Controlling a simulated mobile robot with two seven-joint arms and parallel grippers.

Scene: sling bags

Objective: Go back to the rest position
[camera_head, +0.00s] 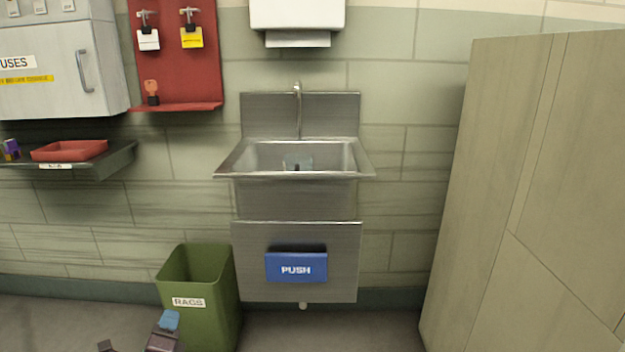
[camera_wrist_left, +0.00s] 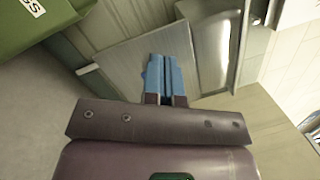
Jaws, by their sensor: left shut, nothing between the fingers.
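My left gripper (camera_head: 169,320) shows low in the head view, in front of the green rags bin. Its blue fingers are together, and in the left wrist view the fingers (camera_wrist_left: 170,76) are shut with nothing between them. My right gripper is in neither view. No object is held.
A green bin labelled RAGS (camera_head: 200,285) stands left of a steel sink (camera_head: 297,180) with a blue PUSH panel (camera_head: 296,267). A tall beige panel (camera_head: 540,180) stands at the right. A shelf (camera_head: 110,160) with a red tray (camera_head: 70,150) is at the left.

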